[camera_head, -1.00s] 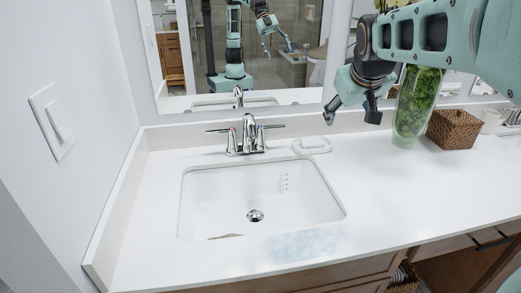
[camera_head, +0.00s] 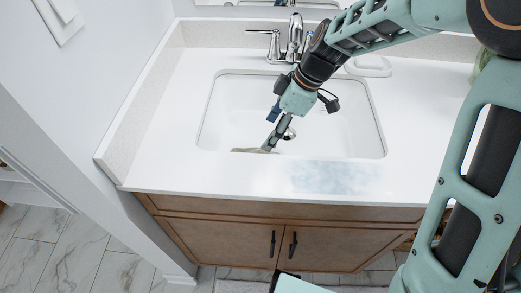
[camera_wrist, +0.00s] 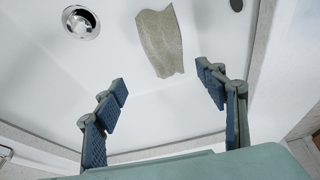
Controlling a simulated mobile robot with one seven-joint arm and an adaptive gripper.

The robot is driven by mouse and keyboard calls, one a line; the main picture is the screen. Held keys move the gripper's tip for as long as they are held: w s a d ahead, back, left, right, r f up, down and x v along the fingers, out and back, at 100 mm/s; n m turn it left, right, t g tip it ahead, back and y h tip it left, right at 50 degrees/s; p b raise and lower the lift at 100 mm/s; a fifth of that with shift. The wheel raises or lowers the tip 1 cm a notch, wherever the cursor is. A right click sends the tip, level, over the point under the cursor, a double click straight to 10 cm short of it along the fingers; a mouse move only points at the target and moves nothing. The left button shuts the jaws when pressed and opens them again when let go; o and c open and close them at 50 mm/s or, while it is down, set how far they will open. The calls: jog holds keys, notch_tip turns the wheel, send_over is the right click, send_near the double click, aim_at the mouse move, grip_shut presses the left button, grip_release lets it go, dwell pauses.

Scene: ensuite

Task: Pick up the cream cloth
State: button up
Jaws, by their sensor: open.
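The cream cloth (camera_wrist: 160,42) lies in the white sink basin, seen in the wrist view as a beige, slightly wavy strip ahead of the fingers. In the head view only a thin piece of the cloth (camera_head: 247,150) shows by the basin's front wall, partly behind my gripper. My gripper (camera_head: 275,139) reaches down into the basin beside the cloth. In the wrist view my gripper (camera_wrist: 162,82) is open and empty, its blue-padded fingers wide apart. The cloth lies beyond the fingertips, roughly in line with the gap. I cannot tell the exact height above it.
The sink (camera_head: 225,110) has walls around my gripper. The metal drain (camera_wrist: 81,22) is left of the cloth in the wrist view. A chrome faucet (camera_head: 294,38) stands behind the basin. A white dish (camera_head: 372,68) sits at back right. The counter's left side is clear.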

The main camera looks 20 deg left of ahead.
jog(key=x, duration=0.5)
jog(key=shift+s, duration=0.15)
jog(key=shift+s+b+x, duration=0.15)
jog(key=shift+b+x, duration=0.15)
jog(key=shift+x, duration=1.05)
jog(key=shift+s+b+x, duration=0.1)
jog(key=shift+b+x, duration=0.15)
jog(key=shift+x, duration=1.1)
jog(key=shift+d, duration=0.15)
jog(key=shift+c, duration=0.3)
jog(key=c, duration=1.1)
jog(key=shift+r, duration=0.1)
notch_tip(320, 180, up, 10)
jog(key=shift+f+p, duration=0.1)
jog(key=shift+p, duration=0.55)
